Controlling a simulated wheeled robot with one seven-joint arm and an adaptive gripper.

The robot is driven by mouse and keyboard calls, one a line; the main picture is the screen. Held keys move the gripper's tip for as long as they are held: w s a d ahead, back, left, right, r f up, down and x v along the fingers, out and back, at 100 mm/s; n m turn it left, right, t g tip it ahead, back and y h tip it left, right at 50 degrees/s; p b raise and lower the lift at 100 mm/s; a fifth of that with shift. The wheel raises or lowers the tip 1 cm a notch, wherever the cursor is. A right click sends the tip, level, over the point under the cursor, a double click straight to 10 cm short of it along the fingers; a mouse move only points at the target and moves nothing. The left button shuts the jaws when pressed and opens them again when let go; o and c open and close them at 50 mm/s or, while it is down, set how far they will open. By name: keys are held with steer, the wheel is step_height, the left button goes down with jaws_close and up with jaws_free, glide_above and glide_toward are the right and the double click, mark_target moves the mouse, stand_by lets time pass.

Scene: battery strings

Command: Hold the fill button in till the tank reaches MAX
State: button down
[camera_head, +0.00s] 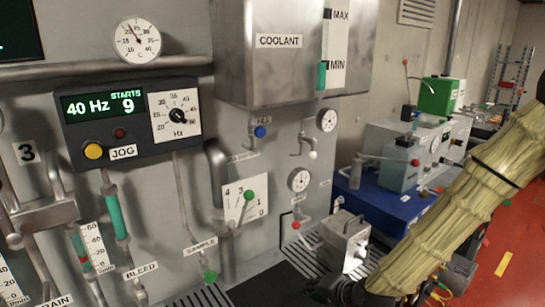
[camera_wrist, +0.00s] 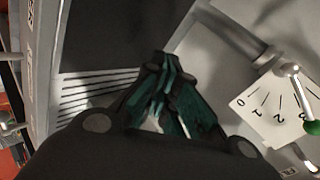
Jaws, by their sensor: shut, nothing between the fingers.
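The grey coolant tank (camera_head: 285,75) hangs at the top centre in the head view. Its sight gauge (camera_head: 338,48) is marked MAX and MIN, and the green liquid (camera_head: 322,75) stands at about MIN. A blue button (camera_head: 260,132) sits on a pipe fitting below the tank, with a small label above it that seems to read FILL. My gripper (camera_head: 335,288) is low at the bottom edge of the head view, well below and apart from the button. In the wrist view, my gripper (camera_wrist: 160,65) has its dark green fingers together, with nothing between them. The button is not seen there.
A green-knobbed lever (camera_head: 248,195) stands out before a numbered plate; its knob also shows in the wrist view (camera_wrist: 312,127). A grey box (camera_head: 342,242) stands near my gripper. Gauges (camera_head: 327,120) and a red-knobbed valve (camera_head: 296,225) are right of the lever.

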mark_target(260, 132)
steer(key=w+a+r+m+t+y, duration=0.1)
steer(key=w+r+t+y, duration=0.1)
steer(key=r, duration=1.6)
steer(key=w+a+r+m+t+y, duration=0.1)
steer(key=w+r+t, duration=0.3)
steer(key=r, duration=1.5)
steer(key=shift+w+r+m+y, duration=0.3)
steer(key=shift+m+y, duration=0.2)
steer(key=shift+y, duration=0.4)
steer(key=p+x, duration=0.6)
steer(key=x, duration=0.8)
steer(key=shift+a+f, duration=0.1)
steer(key=shift+f, duration=0.1)
